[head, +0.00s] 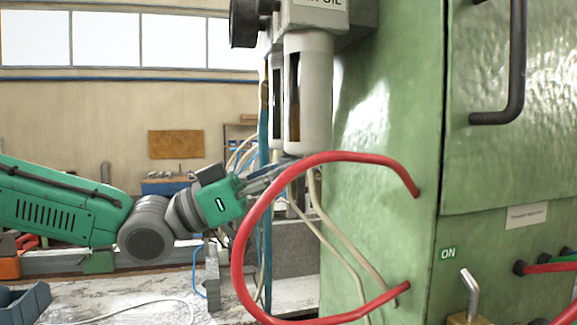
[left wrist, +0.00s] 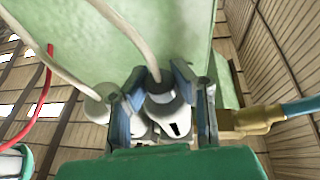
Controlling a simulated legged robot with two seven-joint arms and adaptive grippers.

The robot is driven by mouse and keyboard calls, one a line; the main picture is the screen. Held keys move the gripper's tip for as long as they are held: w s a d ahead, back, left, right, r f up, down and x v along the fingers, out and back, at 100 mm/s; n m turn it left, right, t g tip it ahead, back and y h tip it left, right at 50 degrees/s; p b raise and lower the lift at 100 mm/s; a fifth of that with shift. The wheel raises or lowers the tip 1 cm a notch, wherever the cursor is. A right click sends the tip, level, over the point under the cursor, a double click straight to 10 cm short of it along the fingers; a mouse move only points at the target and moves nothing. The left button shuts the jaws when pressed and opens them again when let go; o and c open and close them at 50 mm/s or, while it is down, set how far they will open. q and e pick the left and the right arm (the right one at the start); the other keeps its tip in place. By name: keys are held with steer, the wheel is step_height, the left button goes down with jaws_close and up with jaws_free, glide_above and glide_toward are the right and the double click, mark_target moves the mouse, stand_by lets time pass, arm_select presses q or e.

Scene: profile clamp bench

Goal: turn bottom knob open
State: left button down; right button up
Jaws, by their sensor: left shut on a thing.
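My left gripper (head: 277,174) comes in from the left in the head view, its fingers at the underside of the pale filter bowl (head: 308,95) of the wall unit. In the left wrist view the two blue-grey fingers of this gripper (left wrist: 166,88) are on either side of the bottom knob (left wrist: 160,90), a pale round piece with a dark ring and a cream tube running from it. The gripper is shut on this knob. In the head view the fingers and the red hose hide most of the knob. My right gripper is not in view.
A thick red hose (head: 240,235) loops in front of the fingers from the green cabinet (head: 385,130). Cream tubes (head: 340,250) hang below the bowl. A brass fitting (left wrist: 250,121) with a blue hose (left wrist: 303,108) is right of the fingers. A cluttered bench (head: 120,306) lies at lower left.

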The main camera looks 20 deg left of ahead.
arm_select(q)
steer(key=m+g+p, duration=0.1)
steer(key=g, duration=0.1)
steer(key=m+g+h+p, duration=0.1)
steer(key=g, duration=0.1)
steer(key=shift+w+r+h, duration=0.15)
steer(key=shift+r+h, duration=0.05)
steer(key=shift+h, duration=0.1)
steer(key=shift+m+g+h+p, duration=0.55)
steer(key=shift+m+g, duration=0.65)
steer(key=shift+g, duration=0.9)
steer(key=shift+a+f+g, duration=0.1)
steer(key=shift+g, duration=0.3)
steer(key=c, duration=1.3)
jaws_free()
